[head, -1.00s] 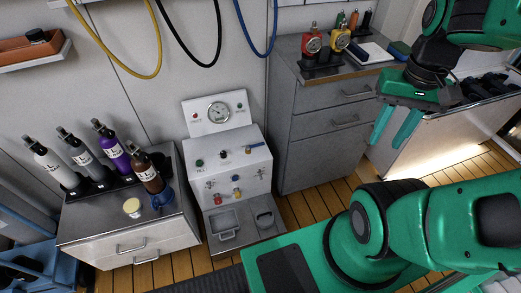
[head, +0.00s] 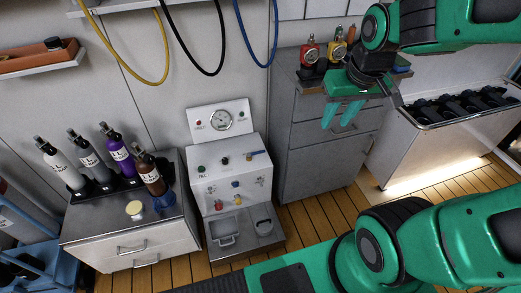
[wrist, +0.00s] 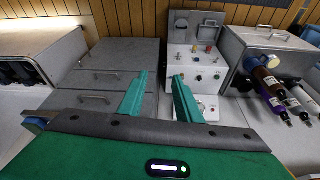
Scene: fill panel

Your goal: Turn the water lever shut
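The fill panel (head: 228,168) is a white and grey box against the back wall, with a gauge (head: 221,120) on its upright back plate. Lower on the front are a blue fitting (head: 236,184) and a red one (head: 218,204). My gripper (head: 340,117) is open and empty, raised to the right of the panel, in front of the grey drawer cabinet. In the wrist view, the panel (wrist: 197,62) appears beyond my open fingers (wrist: 160,90).
The grey drawer cabinet (head: 318,150) stands right of the panel, with red and yellow gauges on top. A cabinet with several bottles (head: 135,245) stands at left. Hoses hang above the panel. Wooden floor (head: 330,215) is open in front of the drawer cabinet.

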